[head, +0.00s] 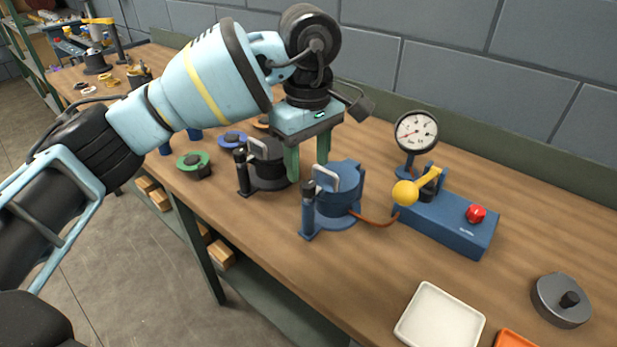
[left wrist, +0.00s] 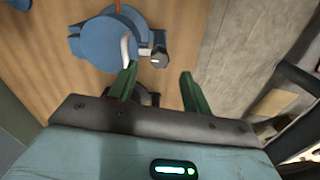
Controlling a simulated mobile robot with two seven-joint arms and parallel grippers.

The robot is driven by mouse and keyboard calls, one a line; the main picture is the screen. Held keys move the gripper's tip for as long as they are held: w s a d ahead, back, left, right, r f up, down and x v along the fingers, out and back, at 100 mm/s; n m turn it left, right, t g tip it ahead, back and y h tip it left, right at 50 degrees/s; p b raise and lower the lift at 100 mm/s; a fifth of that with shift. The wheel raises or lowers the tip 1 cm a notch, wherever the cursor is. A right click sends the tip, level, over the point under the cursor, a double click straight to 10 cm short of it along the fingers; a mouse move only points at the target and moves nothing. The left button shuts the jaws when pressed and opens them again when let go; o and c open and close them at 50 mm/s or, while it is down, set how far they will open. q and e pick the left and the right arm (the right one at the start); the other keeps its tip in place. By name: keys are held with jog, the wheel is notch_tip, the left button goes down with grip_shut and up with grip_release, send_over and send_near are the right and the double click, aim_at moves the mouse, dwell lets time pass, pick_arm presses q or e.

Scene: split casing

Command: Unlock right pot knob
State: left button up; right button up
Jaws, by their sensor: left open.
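The blue pot (head: 343,196), the right one of two, stands on the bench with a light handle on its lid. Its black knob (head: 308,188) tops a post at the pot's left side. In the left wrist view the blue pot (left wrist: 105,38) is at the top, with its knob (left wrist: 160,58) right of the handle. My left gripper (head: 308,169) is open and empty, with green fingers pointing down behind the knob, apart from it. The gripper (left wrist: 157,88) also shows in the wrist view. My right gripper is out of view.
A black pot (head: 267,172) with its own post stands left, partly behind the gripper. A hose runs from the blue pot to a blue pump box (head: 450,222) with yellow lever and gauge (head: 416,131). A white tray (head: 440,318) and grey lid (head: 561,300) lie right.

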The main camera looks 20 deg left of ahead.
aim_at(308, 184)
pick_arm(q)
jog(key=shift+f, duration=2.3)
jog(key=c, duration=1)
